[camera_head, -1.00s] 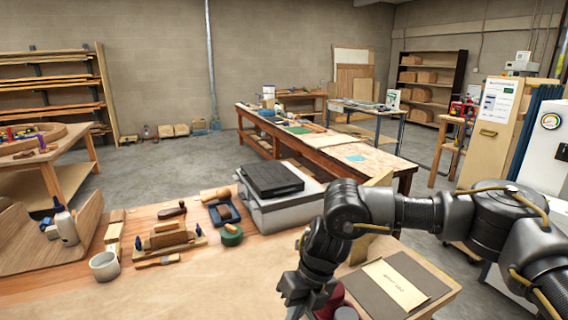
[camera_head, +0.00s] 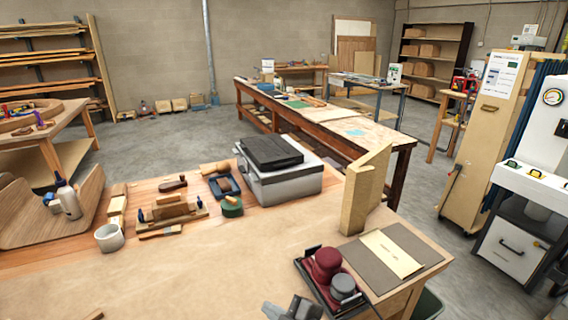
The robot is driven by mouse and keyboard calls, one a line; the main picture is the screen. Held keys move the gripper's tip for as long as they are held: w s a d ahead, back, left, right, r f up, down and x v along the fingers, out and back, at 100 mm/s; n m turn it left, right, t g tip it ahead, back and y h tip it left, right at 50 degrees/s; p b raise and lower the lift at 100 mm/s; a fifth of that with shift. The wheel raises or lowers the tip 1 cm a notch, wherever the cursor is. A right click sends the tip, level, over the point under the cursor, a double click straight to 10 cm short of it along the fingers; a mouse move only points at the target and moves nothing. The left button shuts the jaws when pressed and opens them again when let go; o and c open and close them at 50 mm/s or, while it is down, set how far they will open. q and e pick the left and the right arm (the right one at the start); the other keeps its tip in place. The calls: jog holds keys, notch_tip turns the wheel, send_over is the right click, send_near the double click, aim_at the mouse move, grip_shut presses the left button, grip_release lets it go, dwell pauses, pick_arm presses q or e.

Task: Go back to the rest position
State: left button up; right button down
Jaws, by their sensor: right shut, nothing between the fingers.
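My right gripper (camera_head: 293,309) shows at the bottom edge, low over the front of the workbench (camera_head: 190,270). It is shut and empty. Most of it and my right arm are cut off by the frame. A dark tray (camera_head: 313,279) with a dark red round-topped tool (camera_head: 326,262) and a grey knob (camera_head: 342,286) is just right of the gripper, apart from it as far as I can see. My left gripper is out of view.
A grey case with a black lid (camera_head: 272,152), a wooden angled block (camera_head: 358,195) and a dark folder with a paper label (camera_head: 392,254) stand on the bench. The bench's middle front is clear.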

jog(key=s+d+f+m+g+h, duration=0.1)
jog(key=s+d+f+m+h, duration=0.25)
jog(key=d+f+m, duration=0.35)
jog(key=s+d+f+m+g+h, duration=0.1)
jog(key=s+d+f+m+h, duration=0.2)
jog(key=d, duration=0.6)
jog(key=s+d+f+m+g+h, duration=0.2)
jog(key=s+d+f+m, duration=0.15)
jog(key=s+d, duration=0.35)
jog(key=s+d+f+m+g+h, duration=0.1)
jog(key=s+d+f+m+g, duration=0.2)
jog(key=s, duration=0.6)
notch_tip(320, 180, down, 28)
jog(key=n, duration=0.2)
jog(key=s+d+f+g, duration=0.1)
jog(key=s+d+f, duration=0.1)
jog(key=s+f, duration=0.5)
jog(key=s+d+f+g, duration=0.1)
jog(key=s+f, duration=0.6)
jog(key=s, duration=0.2)
jog(key=shift+s+d+f, duration=0.2)
jog(key=shift+d+f, duration=0.1)
jog(key=shift+d, duration=0.1)
